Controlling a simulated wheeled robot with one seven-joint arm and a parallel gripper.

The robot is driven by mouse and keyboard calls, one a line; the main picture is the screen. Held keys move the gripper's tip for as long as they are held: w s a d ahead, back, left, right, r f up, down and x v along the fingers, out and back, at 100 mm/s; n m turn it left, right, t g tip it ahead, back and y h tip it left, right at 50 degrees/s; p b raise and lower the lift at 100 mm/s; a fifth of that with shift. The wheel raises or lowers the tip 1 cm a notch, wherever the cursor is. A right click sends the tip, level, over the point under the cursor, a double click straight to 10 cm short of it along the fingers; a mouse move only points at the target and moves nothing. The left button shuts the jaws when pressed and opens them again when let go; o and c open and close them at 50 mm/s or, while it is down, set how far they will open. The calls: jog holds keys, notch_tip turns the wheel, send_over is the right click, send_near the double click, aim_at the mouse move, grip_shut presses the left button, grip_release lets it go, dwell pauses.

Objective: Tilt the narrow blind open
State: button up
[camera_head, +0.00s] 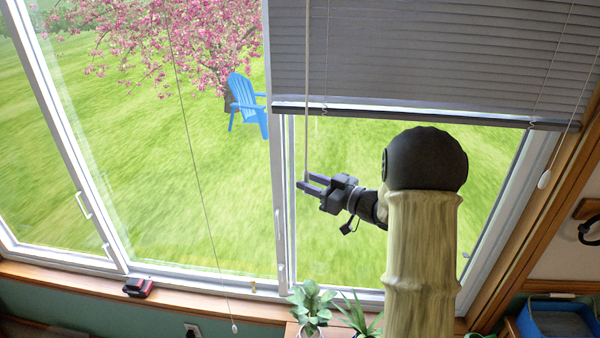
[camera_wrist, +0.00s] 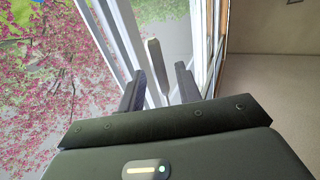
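The narrow blind (camera_head: 430,60) hangs over the upper part of the right window, its grey slats lying flat against each other, closed. Its bottom rail (camera_head: 420,116) is partway down the window. A thin tilt wand (camera_head: 307,100) hangs at the blind's left side down to my gripper (camera_head: 306,181). In the wrist view, the wand's thicker grey end (camera_wrist: 156,62) shows between the two dark fingers of my gripper (camera_wrist: 160,88). The fingers are apart, with a gap visible on both sides of the wand. I cannot tell whether the wand lies fully within their depth.
A pull cord with a white tassel (camera_head: 544,180) hangs at the right; another cord (camera_head: 190,140) hangs before the wide left window. A red and black object (camera_head: 138,287) lies on the wooden sill (camera_head: 205,301).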

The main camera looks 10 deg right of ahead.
jog(key=p+x, duration=0.1)
jog(key=x, duration=0.2)
jog(key=shift+w+a, duration=0.25)
jog(key=shift+c, duration=0.2)
grip_shut()
